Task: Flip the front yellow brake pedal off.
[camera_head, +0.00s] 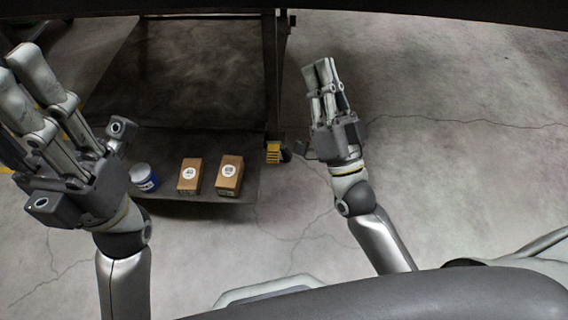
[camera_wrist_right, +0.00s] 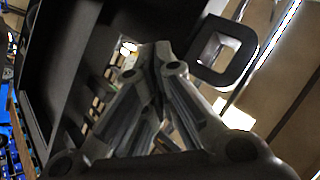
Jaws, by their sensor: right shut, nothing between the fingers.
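The yellow brake pedal (camera_head: 273,152) is at the foot of the dark kart's post, by the front right corner of its lower shelf, in the head view. My right gripper (camera_head: 322,70) is shut and empty, to the right of the post and above the pedal in the picture, apart from it. Its closed fingers also show in the right wrist view (camera_wrist_right: 156,62), where I cannot make out the pedal. My left gripper (camera_head: 28,78) is open and empty at the left edge of the head view, with its fingers spread.
The kart's lower shelf (camera_head: 200,207) holds a blue-and-white tin (camera_head: 145,177) and two brown boxes (camera_head: 189,175) (camera_head: 229,175). The kart post (camera_head: 272,75) stands left of my right gripper. A dark top edge (camera_head: 440,12) crosses above. Concrete floor (camera_head: 470,150) is clear at right.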

